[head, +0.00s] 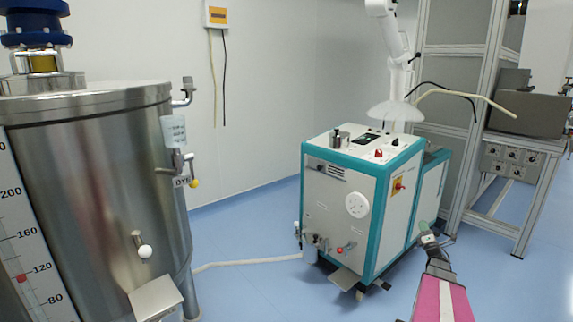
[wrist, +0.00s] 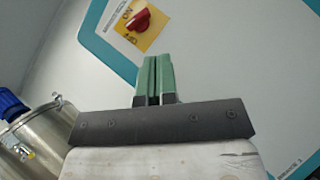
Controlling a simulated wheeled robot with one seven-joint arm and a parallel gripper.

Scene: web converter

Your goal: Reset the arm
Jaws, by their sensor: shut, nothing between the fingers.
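My gripper (wrist: 154,72) shows in the wrist view with its two green fingers side by side, shut and empty. They point toward a white panel with a teal border, just below a red rotary switch on a yellow plate (wrist: 140,22). In the head view my gripper (head: 423,226) is at the lower right, in front of the white and teal machine (head: 336,205), and my pink arm link runs down from it to the bottom edge. The same yellow plate with the switch (head: 398,187) is up and left of my gripper there. I cannot tell whether the fingers touch the panel.
A large steel tank (head: 100,200) stands at the left, with a white hose (head: 245,262) on the floor running to the machine. A metal frame with control boxes (head: 505,160) stands at the right. The blue floor (head: 250,225) between tank and machine is mostly clear.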

